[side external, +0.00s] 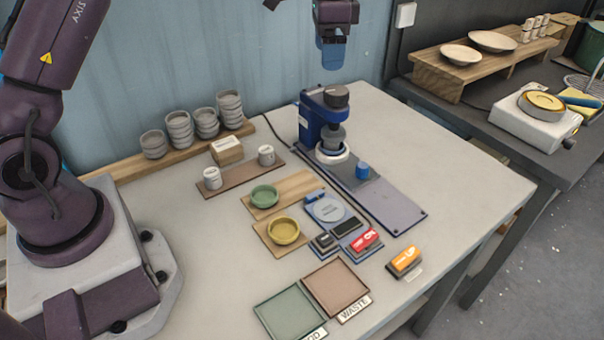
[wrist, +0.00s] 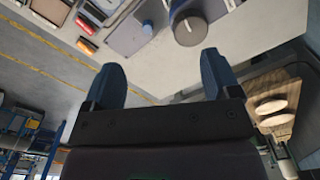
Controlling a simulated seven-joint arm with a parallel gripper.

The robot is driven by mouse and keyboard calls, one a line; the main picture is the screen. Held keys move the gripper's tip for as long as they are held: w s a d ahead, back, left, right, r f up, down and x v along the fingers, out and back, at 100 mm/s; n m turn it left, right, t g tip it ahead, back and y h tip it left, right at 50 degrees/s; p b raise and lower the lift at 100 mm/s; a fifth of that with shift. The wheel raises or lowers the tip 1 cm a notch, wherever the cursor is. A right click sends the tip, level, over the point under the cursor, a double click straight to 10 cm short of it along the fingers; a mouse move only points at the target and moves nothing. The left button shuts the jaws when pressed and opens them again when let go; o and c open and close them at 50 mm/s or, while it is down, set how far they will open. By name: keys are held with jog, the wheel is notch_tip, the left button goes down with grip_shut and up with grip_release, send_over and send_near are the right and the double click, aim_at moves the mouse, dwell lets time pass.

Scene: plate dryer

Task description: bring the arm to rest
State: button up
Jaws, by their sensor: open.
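My gripper (side external: 332,58) hangs at the top of the side view, in the air above and behind the blue device (side external: 313,118) with a dark knob. In the wrist view its two dark blue fingers (wrist: 162,76) stand wide apart, with nothing between them. It touches nothing that I can see. My arm's upper part runs out of the side view at the top.
The table (side external: 190,262) bears stacked grey bowls (side external: 180,130), a green dish (side external: 264,196), a yellow dish (side external: 284,231), a red-labelled block (side external: 366,240), an orange block (side external: 404,262), and green (side external: 290,306) and brown (side external: 336,288) trays. A side bench (side external: 480,105) holds plates.

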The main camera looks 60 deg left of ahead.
jog(key=s+d+r+n+t, duration=0.2)
jog(key=s+r+n, duration=0.1)
jog(key=s, duration=1.2)
jog(key=s+d+r+n+t, duration=0.2)
jog(key=s+r+n+t, duration=0.1)
jog(key=s, duration=1.1)
jog(key=shift+s+d+r, duration=0.2)
jog(key=shift+s+r, duration=0.15)
jog(key=shift+r, duration=0.3)
